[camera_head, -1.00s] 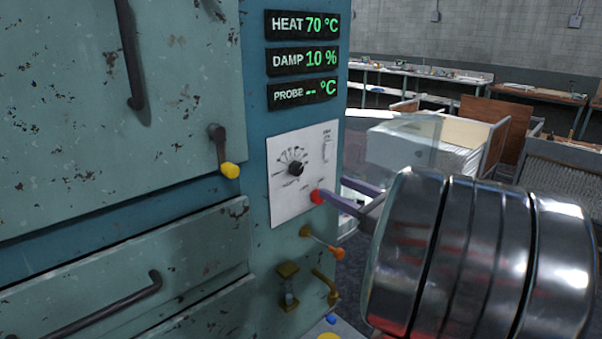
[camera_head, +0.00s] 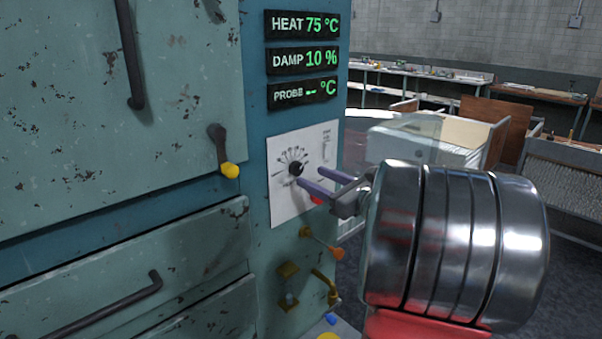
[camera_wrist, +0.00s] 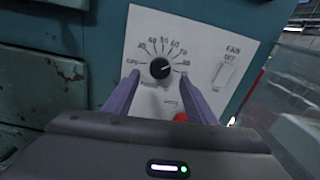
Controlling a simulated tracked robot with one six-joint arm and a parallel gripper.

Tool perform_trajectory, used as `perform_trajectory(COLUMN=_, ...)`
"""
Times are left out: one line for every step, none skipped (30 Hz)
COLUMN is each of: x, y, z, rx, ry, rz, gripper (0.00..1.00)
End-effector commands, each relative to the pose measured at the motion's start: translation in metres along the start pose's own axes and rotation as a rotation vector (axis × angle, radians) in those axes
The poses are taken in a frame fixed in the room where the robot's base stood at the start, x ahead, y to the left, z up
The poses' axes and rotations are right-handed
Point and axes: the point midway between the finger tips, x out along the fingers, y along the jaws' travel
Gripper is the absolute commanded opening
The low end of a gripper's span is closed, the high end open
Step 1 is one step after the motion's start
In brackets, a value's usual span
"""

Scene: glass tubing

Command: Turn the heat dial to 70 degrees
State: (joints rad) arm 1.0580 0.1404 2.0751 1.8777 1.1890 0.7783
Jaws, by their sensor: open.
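The heat dial is a small round black knob (camera_head: 296,169) on a white panel (camera_head: 283,207) of the teal cabinet. In the wrist view the knob (camera_wrist: 160,68) sits amid printed numbers, with a light pointer mark that is too small to read surely. The heat display (camera_head: 304,25) reads 75 °C. My gripper (camera_head: 309,176) is open in front of the panel, with its two purple fingers apart. In the wrist view its fingertips (camera_wrist: 159,83) lie either side of and just below the knob. I cannot tell whether they touch it.
A red button (camera_wrist: 181,117) is on the panel below the knob, partly behind my fingers. A fan switch (camera_wrist: 224,74) is to the right. Below the panel are an orange-tipped lever (camera_head: 335,253) and brass fittings (camera_head: 289,270).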

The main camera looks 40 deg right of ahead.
Motion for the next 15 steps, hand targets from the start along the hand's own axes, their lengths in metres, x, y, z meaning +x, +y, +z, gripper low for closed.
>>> perform_trajectory(x=0.009, y=0.002, z=0.0, rx=0.0, ry=0.0, rz=0.004, gripper=0.51)
perform_trajectory(x=0.013, y=0.001, z=-0.001, rx=0.001, ry=0.0, rz=0.004, gripper=0.51)
perform_trajectory(x=0.02, y=0.001, z=-0.001, rx=0.001, ry=0.0, rz=0.004, gripper=0.51)
perform_trajectory(x=0.024, y=0.001, z=0.0, rx=0.001, ry=0.0, rz=0.003, gripper=0.51)
perform_trajectory(x=0.029, y=0.001, z=0.0, rx=0.0, ry=0.0, rz=0.003, gripper=0.51)
perform_trajectory(x=0.035, y=0.002, z=0.0, rx=0.001, ry=0.0, rz=0.004, gripper=0.51)
perform_trajectory(x=0.039, y=0.001, z=-0.001, rx=0.001, ry=0.0, rz=0.004, gripper=0.51)
perform_trajectory(x=0.042, y=0.001, z=-0.001, rx=0.001, ry=0.0, rz=0.003, gripper=0.51)
perform_trajectory(x=0.047, y=0.001, z=-0.001, rx=0.001, ry=0.0, rz=0.002, gripper=0.51)
perform_trajectory(x=0.05, y=0.001, z=0.0, rx=0.001, ry=0.0, rz=0.002, gripper=0.51)
perform_trajectory(x=0.052, y=0.001, z=0.0, rx=0.001, ry=0.0, rz=0.003, gripper=0.51)
perform_trajectory(x=0.055, y=0.001, z=0.0, rx=0.001, ry=0.0, rz=0.002, gripper=0.51)
perform_trajectory(x=0.057, y=0.001, z=0.0, rx=0.0, ry=0.0, rz=0.002, gripper=0.51)
perform_trajectory(x=0.058, y=0.001, z=0.0, rx=0.0, ry=0.0, rz=0.001, gripper=0.51)
perform_trajectory(x=0.059, y=0.0, z=0.0, rx=0.0, ry=0.0, rz=0.001, gripper=0.51)
